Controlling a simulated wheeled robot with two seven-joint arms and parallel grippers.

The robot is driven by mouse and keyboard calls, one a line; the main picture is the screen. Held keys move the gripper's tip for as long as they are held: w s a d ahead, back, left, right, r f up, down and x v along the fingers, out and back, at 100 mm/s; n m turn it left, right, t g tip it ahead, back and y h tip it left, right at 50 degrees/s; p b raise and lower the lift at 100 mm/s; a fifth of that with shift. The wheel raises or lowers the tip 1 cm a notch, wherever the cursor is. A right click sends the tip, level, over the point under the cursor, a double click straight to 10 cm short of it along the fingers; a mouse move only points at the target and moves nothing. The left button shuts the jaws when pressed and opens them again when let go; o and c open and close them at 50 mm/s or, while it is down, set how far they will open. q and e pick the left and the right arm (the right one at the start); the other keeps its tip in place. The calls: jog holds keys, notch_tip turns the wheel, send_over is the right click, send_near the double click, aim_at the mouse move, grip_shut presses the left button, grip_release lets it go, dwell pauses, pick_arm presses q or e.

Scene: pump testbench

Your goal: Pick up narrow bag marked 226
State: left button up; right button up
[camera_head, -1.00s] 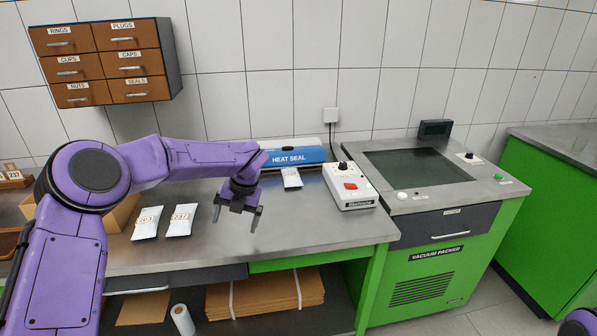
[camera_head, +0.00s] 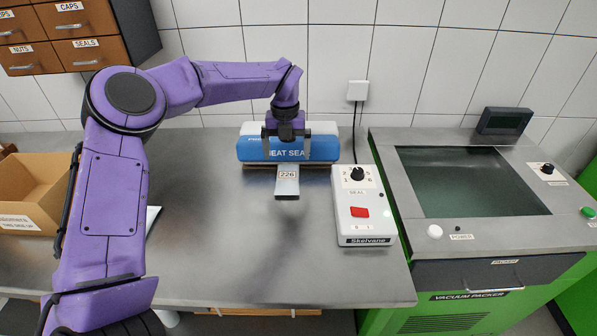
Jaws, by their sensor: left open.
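The narrow bag marked 226 (camera_head: 287,186) is a small silver bag with a white label. It sticks out toward me from the front of the blue and white heat sealer (camera_head: 255,150). My left gripper (camera_head: 287,158) is open, pointing down in front of the sealer's blue face. In this view its fingers are above the bag's label end, one to each side; I cannot tell how high they are over the bag. My right gripper is not in view.
A white control box (camera_head: 361,222) with a dial and red switch stands right of the bag. The vacuum packer (camera_head: 470,235) is further right. A cardboard box (camera_head: 38,190) sits at the left. The bench (camera_head: 230,255) in front is clear.

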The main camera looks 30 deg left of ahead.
aim_at(287, 177)
pick_arm(q)
jog(key=s+f, duration=0.2)
jog(key=shift+s+f+p, duration=0.25)
jog(key=shift+s+p, duration=0.05)
jog(key=shift+p, duration=0.1)
jog(key=f, duration=0.1)
jog(key=w+f+p, duration=0.1)
jog(key=f, duration=0.1)
jog(key=w+f, duration=0.1)
jog(key=f, duration=0.1)
jog(key=shift+w+d+f, duration=0.1)
jog(key=shift+d+f, duration=0.05)
jog(key=shift+d, duration=0.1)
jog(key=shift+f, duration=0.35)
jog(key=shift+s+a+r, duration=0.1)
jog(key=shift+s+r, duration=0.15)
jog(key=shift+s, duration=0.1)
jog(key=c, duration=0.4)
jog(key=shift+w+f, duration=0.1)
jog(key=c, duration=0.9)
jog(key=shift+c, duration=0.4)
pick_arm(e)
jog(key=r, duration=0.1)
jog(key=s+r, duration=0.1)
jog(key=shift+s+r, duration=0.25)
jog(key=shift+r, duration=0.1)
pick_arm(q)
jog(key=shift+p, duration=0.3)
